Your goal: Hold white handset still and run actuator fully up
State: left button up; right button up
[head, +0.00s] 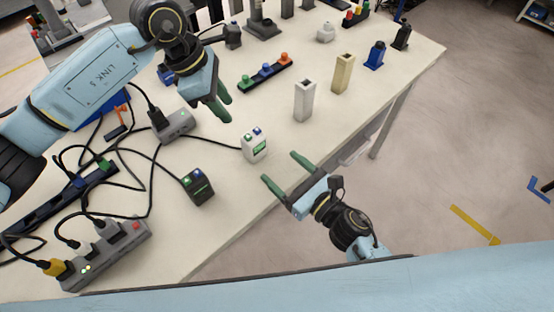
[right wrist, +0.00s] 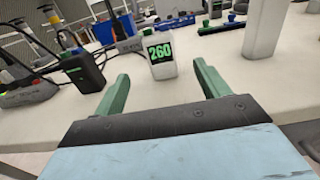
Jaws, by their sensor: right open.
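The white handset (head: 254,146) stands upright on the table, with a blue and a green button on top and a small green display on its front. In the right wrist view the handset (right wrist: 160,55) shows "260" on its display. My right gripper (head: 279,167) is open and empty at the table's front edge, with the handset a little beyond its fingertips. My left gripper (head: 222,108) is above the table, behind and left of the handset, touching nothing that I can see; its finger gap is hard to make out. I cannot make out the actuator for certain.
A black handset (head: 198,187) stands to the left, with cables around it. Grey power strips (head: 140,232) lie at the left. A white post (head: 304,101) and a beige post (head: 342,74) stand at the right. A strip with coloured buttons (head: 266,75) lies behind.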

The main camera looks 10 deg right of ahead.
aim_at(249, 138)
jog(key=x, duration=1.3)
jog(key=c, duration=1.1)
pick_arm(q)
grip_shut()
pick_arm(e)
jog(key=shift+c, duration=0.2)
dwell(0.5)
